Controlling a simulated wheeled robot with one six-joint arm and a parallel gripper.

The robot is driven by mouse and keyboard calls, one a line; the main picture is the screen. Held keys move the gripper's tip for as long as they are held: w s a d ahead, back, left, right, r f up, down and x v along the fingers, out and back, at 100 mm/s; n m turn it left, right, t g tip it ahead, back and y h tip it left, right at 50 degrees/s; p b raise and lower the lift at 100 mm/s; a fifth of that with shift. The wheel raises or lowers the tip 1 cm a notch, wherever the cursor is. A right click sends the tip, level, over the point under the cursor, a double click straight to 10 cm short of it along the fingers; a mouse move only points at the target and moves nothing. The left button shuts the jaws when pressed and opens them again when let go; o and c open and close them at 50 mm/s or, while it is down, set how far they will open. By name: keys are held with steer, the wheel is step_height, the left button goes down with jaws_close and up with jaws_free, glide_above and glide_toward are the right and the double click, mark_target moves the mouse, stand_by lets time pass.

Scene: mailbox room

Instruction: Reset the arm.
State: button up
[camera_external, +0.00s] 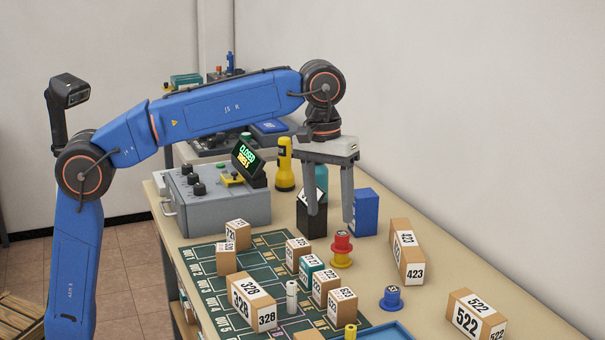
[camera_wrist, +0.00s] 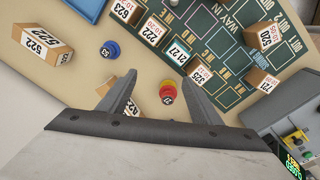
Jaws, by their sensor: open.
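My gripper (camera_external: 330,210) hangs from the bent blue arm over the back part of the table, fingers pointing down. Its two grey fingers are apart and nothing is between them. In the wrist view my gripper (camera_wrist: 160,100) is also open. A red and yellow spool (camera_wrist: 167,92) shows between the fingertips there, with the table below it. In the external view the red and yellow spool (camera_external: 341,250) stands on the table in front of the fingers. A black box (camera_external: 311,221) and a blue box (camera_external: 364,212) stand close by the fingers.
A green marked mat (camera_external: 215,285) holds several numbered cartons. A grey control box (camera_external: 218,205) with a lit sign and a yellow flashlight (camera_external: 285,168) stand behind. Cartons 423 (camera_external: 408,252) and 522 (camera_external: 476,315) and a blue spool (camera_external: 391,298) lie right. A wall borders the table.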

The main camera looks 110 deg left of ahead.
steer(key=s+d+f+m, duration=0.1)
steer(key=d, duration=0.3)
steer(key=s+d+m+t, duration=0.1)
steer(key=d, duration=0.4)
steer(key=s+d+f+m, duration=0.1)
steer(key=d, duration=0.3)
steer(key=shift+s+d+f+m, duration=0.2)
steer(key=shift+d+f+m, duration=0.1)
steer(key=shift+m, duration=0.1)
steer(key=s+d+f+m+t, duration=0.1)
steer(key=s+d+f+m, duration=0.25)
steer(key=s+d, duration=0.4)
steer(key=s+d+f+m+t, duration=0.1)
steer(key=s+d+f+m, duration=0.3)
steer(key=s+f, duration=0.7)
steer(key=s+d+f+m, duration=0.4)
steer(key=s+d+f, duration=0.2)
steer(key=s+f, duration=0.5)
steer(key=shift+f+t, duration=0.2)
steer(key=shift+t, duration=0.2)
